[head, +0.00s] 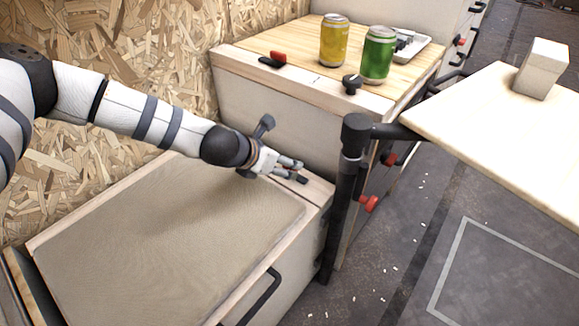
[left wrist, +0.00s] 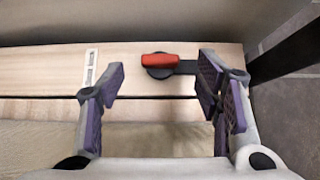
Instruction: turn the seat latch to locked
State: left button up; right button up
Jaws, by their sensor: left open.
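The seat latch (left wrist: 160,60) shows in the left wrist view. It has a red handle lying crosswise on a round black base, with a black bar reaching right. It sits on a pale wooden strip (left wrist: 40,70) behind the seat cushion (head: 170,225). My left gripper (head: 291,171) is over the strip at the cushion's far end. In the left wrist view the gripper (left wrist: 163,92) is open and empty, its fingers wide apart, with the latch beyond them and the bar's end near the right finger. In the head view I cannot make out the latch. My right gripper is out of view.
A cabinet holds a yellow can (head: 334,40), a green can (head: 377,55), a red-and-black knob (head: 277,58) and a tray (head: 408,44). A black post (head: 345,190) stands right of the seat box, beside a pale table (head: 490,120) bearing a block (head: 541,70).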

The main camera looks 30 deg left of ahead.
pick_arm(q)
jog(key=b+x, duration=0.1)
jog(key=x, duration=0.3)
jog(key=c, duration=1.2)
jog(key=shift+o, duration=0.2)
